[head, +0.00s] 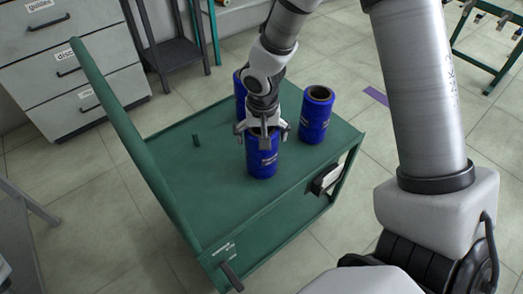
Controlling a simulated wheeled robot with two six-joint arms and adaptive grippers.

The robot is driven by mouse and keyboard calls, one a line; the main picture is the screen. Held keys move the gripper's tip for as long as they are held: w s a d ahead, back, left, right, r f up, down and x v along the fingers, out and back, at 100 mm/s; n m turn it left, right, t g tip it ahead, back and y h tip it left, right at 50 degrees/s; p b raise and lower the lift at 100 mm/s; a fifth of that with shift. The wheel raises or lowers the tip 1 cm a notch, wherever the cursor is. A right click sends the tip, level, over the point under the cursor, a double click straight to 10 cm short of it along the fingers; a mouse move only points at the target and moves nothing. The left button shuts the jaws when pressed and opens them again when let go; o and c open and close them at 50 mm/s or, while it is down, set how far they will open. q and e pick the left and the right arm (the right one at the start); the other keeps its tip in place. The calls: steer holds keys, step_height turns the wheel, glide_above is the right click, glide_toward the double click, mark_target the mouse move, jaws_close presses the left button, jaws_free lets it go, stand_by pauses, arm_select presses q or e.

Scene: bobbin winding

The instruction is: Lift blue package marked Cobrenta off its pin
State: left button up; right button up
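Three blue packages stand upright on a green cart (190,190). The front package (262,165) is directly under my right gripper (262,133), and its top is mostly hidden by it. The gripper's fingers are at this package's top edge; I cannot tell whether they press on it. Another package (315,118) stands to the right with its dark hollow core showing. A third package (240,95) is behind, partly covered by my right arm. The markings are too small to read, so I cannot tell which is Cobrenta. My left gripper is not in view.
A short bare green pin (196,141) stands on the cart's left part. The cart's raised green bar (125,140) runs along its left side. A drawer cabinet (70,65) and a dark rack (175,50) stand behind. The cart deck's front left is clear.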

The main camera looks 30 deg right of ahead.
steer(key=shift+f, duration=0.35)
steer(key=shift+r, duration=0.1)
steer(key=shift+c, duration=0.4)
steer(key=c, duration=1)
step_height(320, 180, up, 10)
steer(key=p, duration=0.3)
steer(key=shift+f, duration=0.25)
steer(key=shift+c, duration=0.8)
steer(key=shift+r, duration=0.25)
